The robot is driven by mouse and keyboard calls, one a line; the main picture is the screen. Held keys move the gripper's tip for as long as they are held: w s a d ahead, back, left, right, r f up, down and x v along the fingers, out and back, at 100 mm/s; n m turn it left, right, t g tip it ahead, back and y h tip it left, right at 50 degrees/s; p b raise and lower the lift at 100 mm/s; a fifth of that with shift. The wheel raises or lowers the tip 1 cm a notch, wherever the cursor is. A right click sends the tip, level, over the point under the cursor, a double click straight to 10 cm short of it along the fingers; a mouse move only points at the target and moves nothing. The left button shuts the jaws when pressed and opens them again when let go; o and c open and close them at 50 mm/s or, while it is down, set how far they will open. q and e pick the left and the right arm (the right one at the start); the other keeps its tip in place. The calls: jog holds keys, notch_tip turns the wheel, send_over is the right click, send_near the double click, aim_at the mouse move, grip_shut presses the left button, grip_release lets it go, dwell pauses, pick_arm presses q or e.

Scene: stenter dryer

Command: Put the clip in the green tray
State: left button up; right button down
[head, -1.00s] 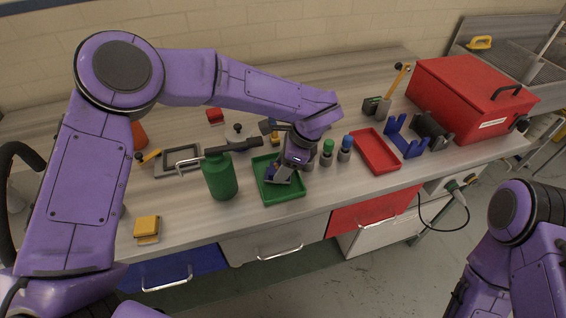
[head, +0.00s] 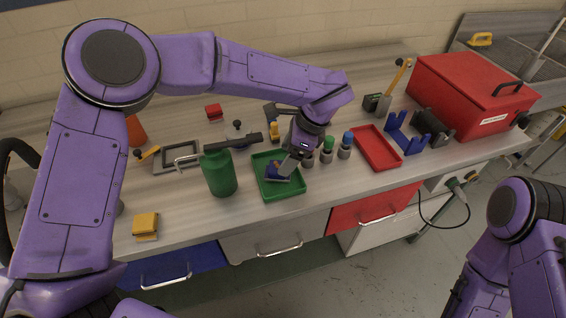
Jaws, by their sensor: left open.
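A blue clip (head: 275,171) with grey metal lies in the green tray (head: 283,195), on its floor as far as I can tell. My left gripper (head: 288,167) is open, with its fingers low over the tray, close beside the clip. The fingers partly cover the clip and the tray's right side, and I cannot tell whether they touch the clip. Of my right arm only links show at the lower right; its gripper is not clearly visible.
A green bottle (head: 219,174) stands just left of the tray. Capped bottles (head: 345,146) and a red tray (head: 377,148) are to the right. A yellow clip (head: 146,225) lies near the front left edge. A large red box (head: 468,95) stands at the right.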

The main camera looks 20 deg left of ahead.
pick_arm(q)
jog(key=v, duration=0.8)
jog(key=shift+r+b, duration=0.2)
jog(key=shift+b, duration=0.2)
